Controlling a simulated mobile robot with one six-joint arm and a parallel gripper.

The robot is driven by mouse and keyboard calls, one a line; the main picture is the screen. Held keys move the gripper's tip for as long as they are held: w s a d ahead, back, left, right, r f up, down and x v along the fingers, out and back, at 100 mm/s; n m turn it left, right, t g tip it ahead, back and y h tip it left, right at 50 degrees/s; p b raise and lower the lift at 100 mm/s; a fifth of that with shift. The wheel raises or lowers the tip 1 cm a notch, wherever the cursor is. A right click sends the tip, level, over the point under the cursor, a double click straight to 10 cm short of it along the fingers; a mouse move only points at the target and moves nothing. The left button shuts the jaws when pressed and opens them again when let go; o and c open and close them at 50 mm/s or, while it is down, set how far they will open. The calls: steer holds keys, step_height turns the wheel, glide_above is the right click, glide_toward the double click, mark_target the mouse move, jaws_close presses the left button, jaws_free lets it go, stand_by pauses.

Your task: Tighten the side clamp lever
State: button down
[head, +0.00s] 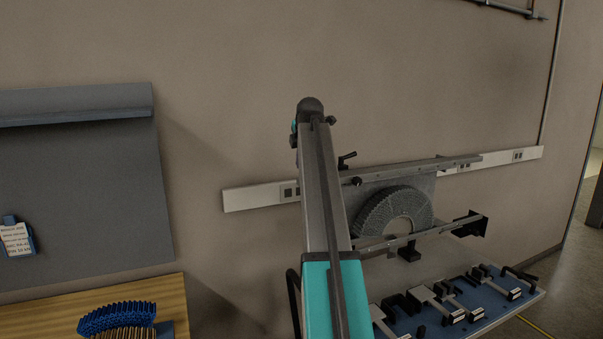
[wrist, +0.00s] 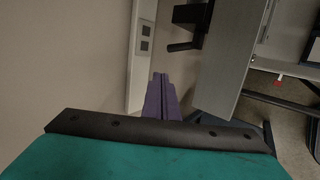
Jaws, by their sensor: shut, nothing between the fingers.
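A wall fixture with a lattice specimen (head: 393,212), a grey ribbed arch, is right of centre in the head view, between an upper rail (head: 420,165) and a lower rail (head: 420,236). A small black lever (head: 347,157) stands at the fixture's upper left, with a black knob (head: 356,182) just below. A black clamp block (head: 470,222) is at the lower rail's right end. I cannot tell which part is the side clamp lever. My gripper's purple fingers (wrist: 160,80) are shut and empty in the wrist view. A black part (wrist: 186,44) lies beyond them, apart. My arm hides the fixture's left edge.
A white outlet strip (head: 255,196) runs along the wall behind the fixture. A blue board with several clamps (head: 470,322) is below. A wooden bench (head: 40,318) with a blue lattice piece (head: 116,318) is at left.

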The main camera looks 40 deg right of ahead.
steer(key=shift+s+a+r+b, duration=0.2)
steer(key=shift+a+r+b, duration=0.05)
steer(key=shift+r, duration=0.6)
steer(key=shift+s+a+r+b, duration=0.2)
steer(key=shift+s+r+b, duration=0.05)
steer(key=shift+r, duration=0.6)
steer(key=shift+s+a+r+b, duration=0.2)
steer(key=shift+a+r+b, duration=0.05)
steer(key=shift+r, duration=0.6)
